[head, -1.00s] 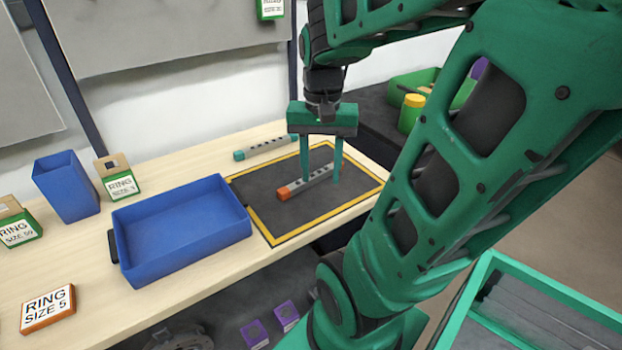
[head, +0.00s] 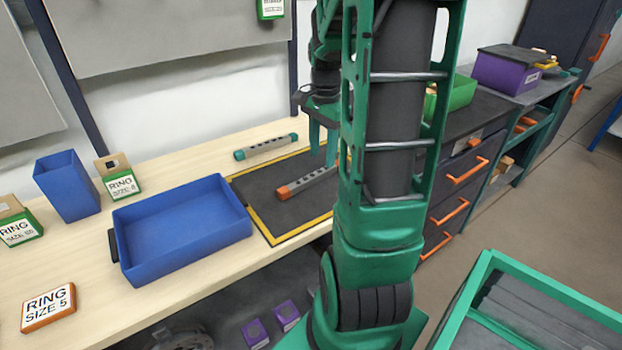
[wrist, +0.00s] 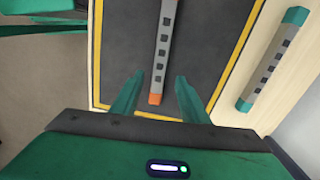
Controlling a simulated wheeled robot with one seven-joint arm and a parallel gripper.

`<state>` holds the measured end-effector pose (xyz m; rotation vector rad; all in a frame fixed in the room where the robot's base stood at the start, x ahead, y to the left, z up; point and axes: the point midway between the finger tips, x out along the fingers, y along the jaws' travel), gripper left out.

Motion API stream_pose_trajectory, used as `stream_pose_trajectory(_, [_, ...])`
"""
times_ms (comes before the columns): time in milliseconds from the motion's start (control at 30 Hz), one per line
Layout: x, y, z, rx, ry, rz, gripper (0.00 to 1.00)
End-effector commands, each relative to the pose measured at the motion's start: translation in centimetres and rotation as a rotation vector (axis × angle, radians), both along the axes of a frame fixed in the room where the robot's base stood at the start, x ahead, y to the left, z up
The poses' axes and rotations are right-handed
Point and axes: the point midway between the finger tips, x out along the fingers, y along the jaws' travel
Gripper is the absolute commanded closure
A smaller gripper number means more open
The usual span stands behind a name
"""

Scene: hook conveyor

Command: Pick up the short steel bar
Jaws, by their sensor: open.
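Two grey steel bars with holes show. One bar with orange ends (head: 308,183) lies on the dark yellow-edged mat (head: 262,204), its far part hidden by my arm. The other bar with teal ends (head: 266,147) lies on the bare wood behind the mat. I cannot tell surely which is the short one. My gripper (head: 322,148) is open and empty above the mat, partly hidden by my arm. In the wrist view its fingers (wrist: 158,78) appear on either side of the orange-ended bar (wrist: 161,50), near its orange end. The teal-ended bar (wrist: 272,62) lies to the right.
A blue tray (head: 182,264) stands left of the mat. A blue bin (head: 66,186) and ring-size label blocks (head: 48,307) are further left. A green bin (head: 462,92) stands on the dark cabinet to the right.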

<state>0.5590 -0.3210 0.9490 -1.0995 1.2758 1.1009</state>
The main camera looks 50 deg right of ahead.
Motion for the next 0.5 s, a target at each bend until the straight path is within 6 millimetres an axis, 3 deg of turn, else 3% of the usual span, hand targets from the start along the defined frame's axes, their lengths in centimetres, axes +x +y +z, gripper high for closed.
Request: stream_pose_trajectory(500, [-0.3, -0.3, -5.2, 0.0, 0.001, 0.0, 0.59])
